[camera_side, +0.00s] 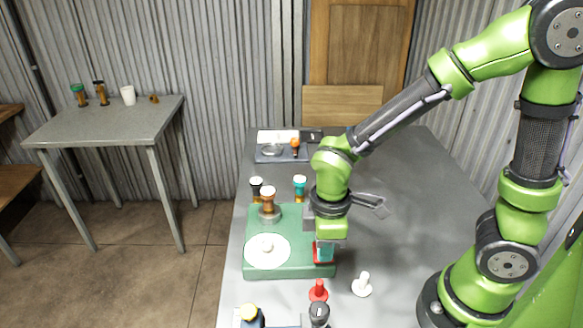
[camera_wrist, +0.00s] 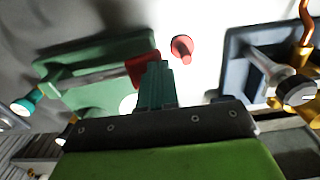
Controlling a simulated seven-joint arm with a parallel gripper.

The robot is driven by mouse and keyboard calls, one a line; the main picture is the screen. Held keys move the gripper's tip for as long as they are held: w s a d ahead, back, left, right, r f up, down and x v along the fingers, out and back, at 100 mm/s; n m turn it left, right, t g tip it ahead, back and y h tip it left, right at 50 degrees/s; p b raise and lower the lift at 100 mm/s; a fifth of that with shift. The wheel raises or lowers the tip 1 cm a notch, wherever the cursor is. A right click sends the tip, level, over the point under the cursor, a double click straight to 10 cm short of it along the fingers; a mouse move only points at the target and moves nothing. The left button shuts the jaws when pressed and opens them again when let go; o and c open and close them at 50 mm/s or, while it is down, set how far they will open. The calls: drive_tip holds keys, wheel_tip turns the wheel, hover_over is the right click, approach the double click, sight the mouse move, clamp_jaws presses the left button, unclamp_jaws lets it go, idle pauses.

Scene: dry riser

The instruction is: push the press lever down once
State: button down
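A green base plate (camera_side: 290,268) with a white disc (camera_side: 254,257) sits on the grey table; it also shows in the wrist view (camera_wrist: 90,97). A teal-topped knob (camera_side: 300,182) shows behind the plate in the side view. My gripper (camera_side: 324,251) points down at the plate's right edge. Its teal fingers (camera_wrist: 157,78) look shut together and empty, right beside the red block. Whether they touch it I cannot tell.
A red peg (camera_side: 318,291) and a white peg (camera_side: 362,285) stand in front of the plate. A second device with a grey base (camera_wrist: 237,62) stands near the front edge. Another dark tray (camera_side: 283,157) lies at the back. The table's right side is mostly clear.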

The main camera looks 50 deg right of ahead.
drive_tip(key=shift+s+a+f, duration=0.1)
drive_tip(key=shift+s+f, duration=0.1)
drive_tip(key=shift+f, duration=0.1)
drive_tip(key=s+a+r, duration=0.2)
drive_tip(key=r, duration=0.4)
drive_tip(key=s+a+r, duration=0.1)
drive_tip(key=a+r, duration=0.1)
drive_tip(key=r, duration=0.5)
drive_tip(key=shift+s, duration=0.4)
drive_tip(key=shift+r, duration=0.1)
drive_tip(key=w+d+r+m+t+y, duration=0.1)
drive_tip(key=d+r+m+t, duration=0.1)
drive_tip(key=d+m, duration=0.4)
drive_tip(key=w+d+r+m+t+y, duration=0.1)
drive_tip(key=d+r+m+t, duration=0.1)
drive_tip(key=d+m+t, duration=0.3)
drive_tip(key=shift+d+m, duration=0.45)
drive_tip(key=shift+m, duration=0.65)
